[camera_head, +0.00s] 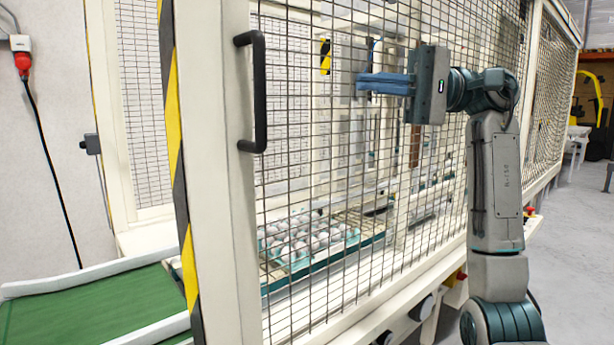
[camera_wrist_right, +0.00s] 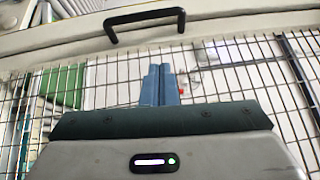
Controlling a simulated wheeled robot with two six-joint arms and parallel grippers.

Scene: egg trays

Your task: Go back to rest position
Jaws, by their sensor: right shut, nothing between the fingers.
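My right gripper (camera_head: 384,84) is raised in front of the wire mesh of the cage door, with its blue fingers shut together and empty. It points left in the head view, towards the black door handle (camera_head: 256,92), with a clear gap between them. In the right wrist view the blue fingers (camera_wrist_right: 158,86) are side by side, and the black handle (camera_wrist_right: 145,24) is beyond them at the top. My left gripper is not in view.
The mesh door (camera_head: 222,200) has a cream frame beside a yellow and black striped post (camera_head: 183,190). Behind the mesh lies a tray of eggs (camera_head: 300,262). A green conveyor (camera_head: 95,305) is at the lower left. Open grey floor (camera_head: 575,250) is at the right.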

